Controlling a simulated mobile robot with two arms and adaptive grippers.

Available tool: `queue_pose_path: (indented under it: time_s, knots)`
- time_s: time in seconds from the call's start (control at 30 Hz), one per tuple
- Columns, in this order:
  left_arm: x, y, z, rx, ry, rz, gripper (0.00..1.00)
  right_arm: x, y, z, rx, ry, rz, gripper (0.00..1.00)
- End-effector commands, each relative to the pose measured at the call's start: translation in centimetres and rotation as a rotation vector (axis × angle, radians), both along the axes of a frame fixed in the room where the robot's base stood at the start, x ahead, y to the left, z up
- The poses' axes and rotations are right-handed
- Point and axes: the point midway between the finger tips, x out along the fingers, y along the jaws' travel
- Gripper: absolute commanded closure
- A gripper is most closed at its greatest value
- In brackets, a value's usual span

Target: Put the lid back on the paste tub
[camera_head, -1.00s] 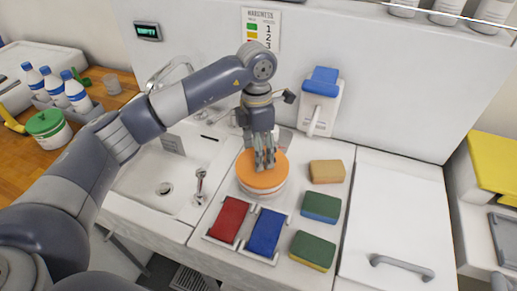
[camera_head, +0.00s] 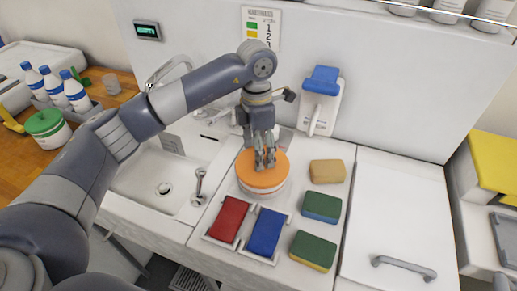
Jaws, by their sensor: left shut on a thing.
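The paste tub (camera_head: 262,190) is white and round and stands on the counter right of the sink. An orange lid (camera_head: 251,176) lies over its top and looks level; I cannot tell whether it is pressed fully down. My left gripper (camera_head: 265,164) points down at the middle of the lid, with its fingers shut on the lid. The fingers hide the part of the lid that they grip. My right gripper is not in view.
A tray with a red pad (camera_head: 229,218) and a blue pad (camera_head: 267,232) is in front of the tub. Sponges (camera_head: 327,171) lie to its right. The sink (camera_head: 150,180) is on the left. A second tub with a green lid (camera_head: 44,122) stands far left. The white panel (camera_head: 400,205) at right is clear.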

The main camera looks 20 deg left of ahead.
Motion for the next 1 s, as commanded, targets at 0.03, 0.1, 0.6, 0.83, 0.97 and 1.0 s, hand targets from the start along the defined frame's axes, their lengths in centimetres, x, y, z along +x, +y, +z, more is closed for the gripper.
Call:
queue_pose_path:
  time_s: [0.03,0.1,0.6,0.83,0.97,1.0]
  knots:
    - [-0.01,0.01,0.02,0.000,0.000,0.000,0.52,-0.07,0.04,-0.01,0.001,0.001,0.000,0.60]
    - [-0.01,0.01,0.02,0.000,0.000,0.000,0.52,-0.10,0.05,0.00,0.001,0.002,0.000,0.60]
    - [-0.01,0.01,-0.24,0.000,0.000,0.000,0.52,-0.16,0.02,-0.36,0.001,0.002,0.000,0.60]
    - [-0.02,0.01,-0.35,0.000,0.000,0.000,0.52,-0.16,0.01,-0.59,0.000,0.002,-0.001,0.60]
    - [-0.02,0.01,-0.33,0.000,0.000,0.000,0.52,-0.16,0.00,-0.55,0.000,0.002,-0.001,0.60]
    - [-0.02,0.01,-0.32,0.000,0.000,0.000,0.52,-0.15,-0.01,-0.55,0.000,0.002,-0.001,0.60]
